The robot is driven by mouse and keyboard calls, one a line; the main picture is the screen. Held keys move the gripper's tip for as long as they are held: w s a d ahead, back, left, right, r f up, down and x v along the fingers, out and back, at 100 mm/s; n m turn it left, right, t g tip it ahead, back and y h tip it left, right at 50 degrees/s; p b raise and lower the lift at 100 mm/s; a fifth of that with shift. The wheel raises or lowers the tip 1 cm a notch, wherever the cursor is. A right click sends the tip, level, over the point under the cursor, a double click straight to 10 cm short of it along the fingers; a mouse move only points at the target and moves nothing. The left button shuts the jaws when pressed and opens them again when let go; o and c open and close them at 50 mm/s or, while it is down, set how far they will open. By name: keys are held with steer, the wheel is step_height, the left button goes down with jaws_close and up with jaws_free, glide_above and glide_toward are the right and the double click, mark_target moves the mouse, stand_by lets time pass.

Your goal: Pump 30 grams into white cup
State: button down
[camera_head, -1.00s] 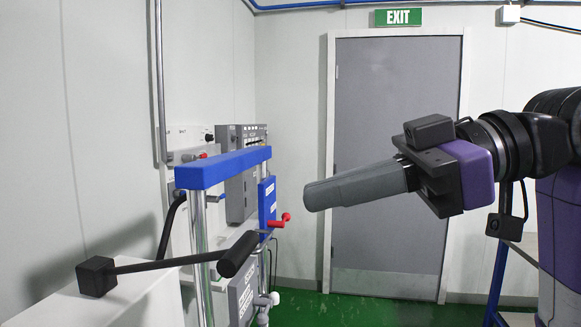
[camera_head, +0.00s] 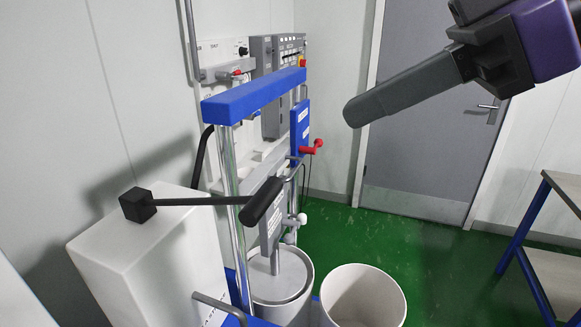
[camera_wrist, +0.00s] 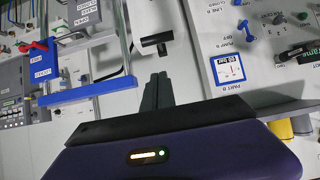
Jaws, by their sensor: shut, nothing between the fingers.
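An open white cup-like container (camera_head: 362,297) stands low at the front, beside a white drum (camera_head: 275,295) with a grey lid under the pump frame. A pump lever with a black handle (camera_head: 262,200) reaches out from a black block (camera_head: 138,205) on a white housing. The handle also shows in the wrist view (camera_wrist: 157,41). My gripper (camera_head: 356,112) is shut and empty, in the air up and to the right of the handle and apart from it. Its grey fingers show in the wrist view (camera_wrist: 160,82). The inside bottom of the cup is hidden.
A blue crossbar (camera_head: 253,95) on metal posts and a blue plate with a red valve handle (camera_head: 312,147) stand near the gripper.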

steer(key=d+f+p+x, duration=0.1)
steer(key=f+p+x, duration=0.1)
steer(key=x, duration=1.1)
steer(key=shift+s+d+p, duration=0.25)
steer(key=shift+p, duration=0.3)
steer(key=shift+f, duration=0.3)
